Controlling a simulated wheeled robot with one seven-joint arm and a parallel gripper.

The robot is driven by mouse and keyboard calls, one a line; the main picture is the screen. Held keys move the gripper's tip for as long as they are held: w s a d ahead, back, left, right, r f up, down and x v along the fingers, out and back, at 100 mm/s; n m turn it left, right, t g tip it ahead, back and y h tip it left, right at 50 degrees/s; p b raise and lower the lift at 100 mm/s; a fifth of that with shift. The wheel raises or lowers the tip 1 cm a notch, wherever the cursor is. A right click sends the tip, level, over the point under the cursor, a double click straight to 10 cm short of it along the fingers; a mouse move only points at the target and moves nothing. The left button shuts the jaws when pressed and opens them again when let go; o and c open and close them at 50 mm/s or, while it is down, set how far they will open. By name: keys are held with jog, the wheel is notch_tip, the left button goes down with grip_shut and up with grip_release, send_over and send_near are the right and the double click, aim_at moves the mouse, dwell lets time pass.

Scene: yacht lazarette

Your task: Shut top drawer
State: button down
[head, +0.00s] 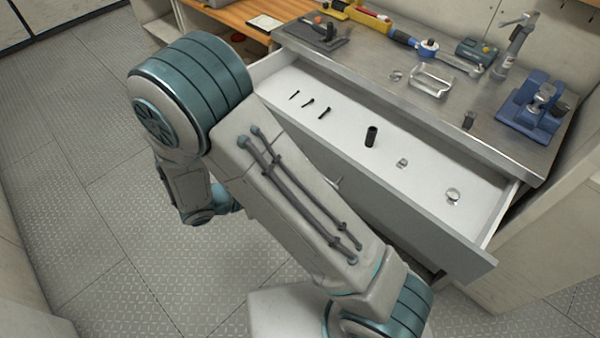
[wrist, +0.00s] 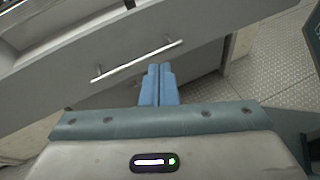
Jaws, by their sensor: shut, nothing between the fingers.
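The top drawer (head: 345,166) is pulled well out from under the metal worktop, and its white inside shows. Several small dark bolts, a black cylinder (head: 371,136) and small metal parts lie in it. In the wrist view, a drawer front (wrist: 205,35) with a long bar handle (wrist: 137,61) is ahead of my gripper (wrist: 159,70). The blue fingers are together and empty. The fingertips are just below the right part of the handle; I cannot tell if they touch the front. In the head view my arm hides part of the drawer front, and the gripper itself is hidden.
The worktop (head: 400,75) above the drawer carries a blue vise (head: 535,105), a wrench, a yellow level and other tools. A wooden shelf (head: 232,14) stands to the left. The patterned metal floor (head: 90,180) at left is clear.

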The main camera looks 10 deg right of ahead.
jog(key=a+f+n+t, duration=0.4)
jog(key=a+f+n, duration=0.1)
jog(key=p+x, duration=0.2)
jog(key=x, duration=1.2)
jog(key=shift+w, duration=0.4)
